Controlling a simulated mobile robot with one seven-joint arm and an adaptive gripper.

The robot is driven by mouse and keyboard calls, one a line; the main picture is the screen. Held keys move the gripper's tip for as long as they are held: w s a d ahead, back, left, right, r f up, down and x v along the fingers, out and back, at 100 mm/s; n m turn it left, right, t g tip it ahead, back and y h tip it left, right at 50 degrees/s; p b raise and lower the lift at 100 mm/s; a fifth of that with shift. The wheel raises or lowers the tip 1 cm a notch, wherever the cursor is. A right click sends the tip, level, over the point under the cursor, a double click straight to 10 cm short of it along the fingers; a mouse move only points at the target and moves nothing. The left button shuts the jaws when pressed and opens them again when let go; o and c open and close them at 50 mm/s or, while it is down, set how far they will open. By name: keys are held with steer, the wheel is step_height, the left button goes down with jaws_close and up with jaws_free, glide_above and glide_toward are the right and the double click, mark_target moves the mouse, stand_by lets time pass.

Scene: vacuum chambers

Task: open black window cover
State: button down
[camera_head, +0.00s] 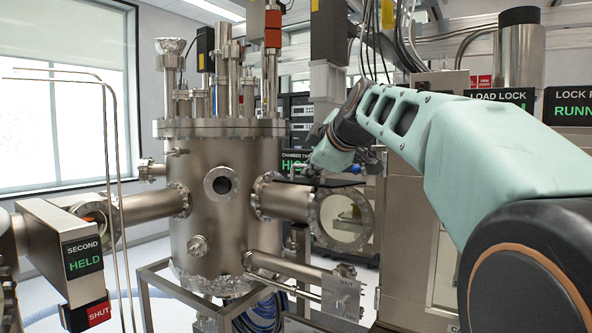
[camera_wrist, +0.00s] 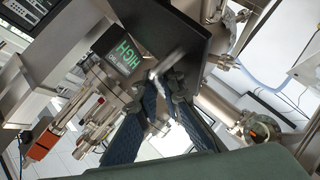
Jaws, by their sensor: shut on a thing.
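The black window cover (camera_wrist: 185,28) is a dark flat panel in the upper middle of the wrist view. In the head view it seems to show as a thin dark edge (camera_head: 292,181) above the round window (camera_head: 342,220). The window's glass and metal flange are largely uncovered there. My gripper (camera_wrist: 166,90) is shut on a pale metal piece at the panel's edge, apparently its handle. The fingertips partly hide this grip. In the head view my gripper (camera_head: 314,171) is small and partly dark against the chamber behind it.
The steel vacuum chamber (camera_head: 222,185) stands left of the window, with its ports and pipes around it. A sign reading HIGH (camera_wrist: 127,53) is close to the cover. Load lock cabinets (camera_head: 500,97) stand at right. A valve box marked HELD (camera_head: 82,262) is at left.

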steer(key=shift+r, duration=0.15)
steer(key=c, duration=2.3)
jaws_free()
steer(key=shift+d, duration=0.1)
steer(key=shift+c, duration=0.2)
